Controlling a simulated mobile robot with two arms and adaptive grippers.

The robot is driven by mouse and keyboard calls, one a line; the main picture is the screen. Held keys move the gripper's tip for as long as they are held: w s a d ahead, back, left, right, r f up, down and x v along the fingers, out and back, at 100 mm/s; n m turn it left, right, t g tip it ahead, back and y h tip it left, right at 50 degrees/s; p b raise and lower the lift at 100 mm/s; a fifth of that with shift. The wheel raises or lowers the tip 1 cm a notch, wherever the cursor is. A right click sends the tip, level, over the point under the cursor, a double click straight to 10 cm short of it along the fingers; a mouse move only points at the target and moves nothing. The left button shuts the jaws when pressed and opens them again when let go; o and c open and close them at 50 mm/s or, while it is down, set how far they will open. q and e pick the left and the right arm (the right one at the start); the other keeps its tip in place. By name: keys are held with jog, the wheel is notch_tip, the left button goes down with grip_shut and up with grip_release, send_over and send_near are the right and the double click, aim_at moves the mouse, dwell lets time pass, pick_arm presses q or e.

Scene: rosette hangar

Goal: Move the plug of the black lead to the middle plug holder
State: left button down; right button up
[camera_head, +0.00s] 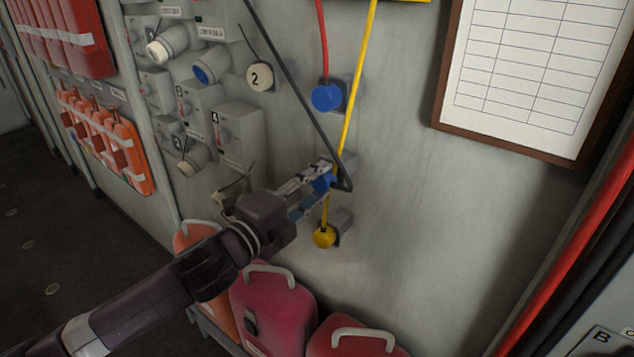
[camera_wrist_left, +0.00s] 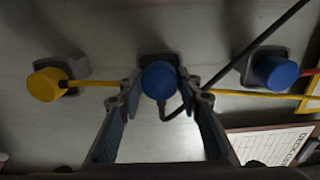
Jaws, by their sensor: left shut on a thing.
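The blue plug of the black lead (camera_head: 325,181) is between the fingers of my left gripper (camera_head: 313,188), which is shut on it. In the left wrist view this plug (camera_wrist_left: 159,79) sits between the two fingertips, in line with the grey middle plug holder (camera_wrist_left: 157,57) behind it. The middle holder (camera_head: 349,162) is partly hidden in the head view; I cannot tell whether the plug is fully seated. The black lead (camera_head: 300,96) bends sharply at the plug and runs up to the left. My right gripper is not in view.
Above is a holder with another blue plug (camera_head: 326,97) on a red lead (camera_head: 322,40). Below is a yellow plug (camera_head: 324,237), whose yellow lead (camera_head: 355,90) passes close by my fingers. Grey switch boxes (camera_head: 238,135) are left; red cans (camera_head: 270,305) stand below.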

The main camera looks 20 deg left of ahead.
pick_arm(q)
jog(key=shift+w+d, duration=0.15)
jog(key=shift+w, duration=0.2)
jog(key=c, duration=1.3)
grip_release()
